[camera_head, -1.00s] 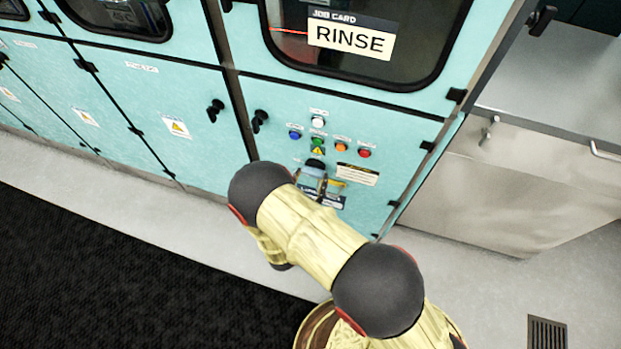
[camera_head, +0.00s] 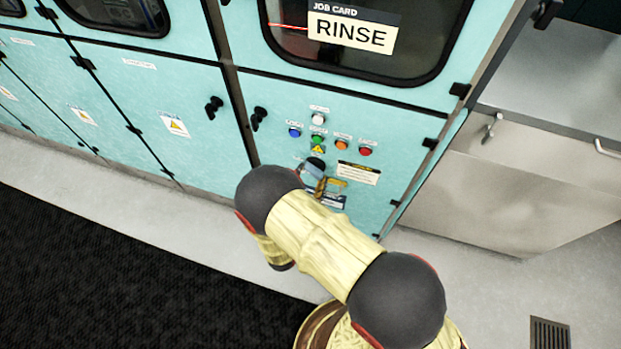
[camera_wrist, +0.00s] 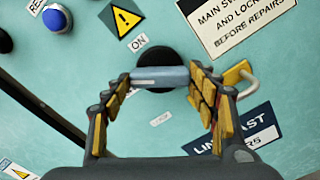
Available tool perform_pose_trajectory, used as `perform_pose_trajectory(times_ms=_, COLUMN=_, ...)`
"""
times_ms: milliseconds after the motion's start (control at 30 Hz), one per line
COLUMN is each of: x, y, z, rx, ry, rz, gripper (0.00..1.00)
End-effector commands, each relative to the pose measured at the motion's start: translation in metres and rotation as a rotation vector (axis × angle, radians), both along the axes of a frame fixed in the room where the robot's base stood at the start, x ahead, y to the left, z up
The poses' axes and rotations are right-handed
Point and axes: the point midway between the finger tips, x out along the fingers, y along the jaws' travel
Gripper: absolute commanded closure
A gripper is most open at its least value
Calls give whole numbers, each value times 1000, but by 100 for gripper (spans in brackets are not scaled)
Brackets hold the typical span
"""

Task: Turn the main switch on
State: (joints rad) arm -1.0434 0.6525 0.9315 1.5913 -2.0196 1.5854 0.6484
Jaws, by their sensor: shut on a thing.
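The main switch is a black round knob (camera_wrist: 155,63) with a grey-blue bar handle (camera_wrist: 161,77), on the turquoise cabinet panel. In the wrist view the handle lies almost level across the picture. My gripper (camera_wrist: 161,84) is shut on this handle, one finger at each end. An ON label (camera_wrist: 138,41) sits just above left of the knob. A smaller pale label (camera_wrist: 161,118), too blurred to read, is below it. In the head view the switch (camera_head: 315,164) shows just above my arm, and my gripper (camera_head: 318,184) is partly hidden by the arm.
A brass padlock with a pale shackle (camera_wrist: 248,82) is close beside the right finger. Blue (camera_head: 295,132), white (camera_head: 318,119), green, orange and red (camera_head: 365,151) buttons sit above the switch. A black door handle (camera_head: 258,118) juts out to the left.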

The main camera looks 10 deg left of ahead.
Motion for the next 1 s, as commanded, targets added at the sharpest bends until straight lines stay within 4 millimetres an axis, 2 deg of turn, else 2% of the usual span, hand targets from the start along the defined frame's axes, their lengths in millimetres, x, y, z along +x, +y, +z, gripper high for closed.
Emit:
perform_pose_trajectory(times_ms=600, x=0, y=0, z=-2, rx=579, ry=-46, rz=1, gripper=66)
perform_pose_trajectory(times_ms=1000, x=0, y=0, z=-1, rx=861, ry=-68, rz=0, gripper=66)
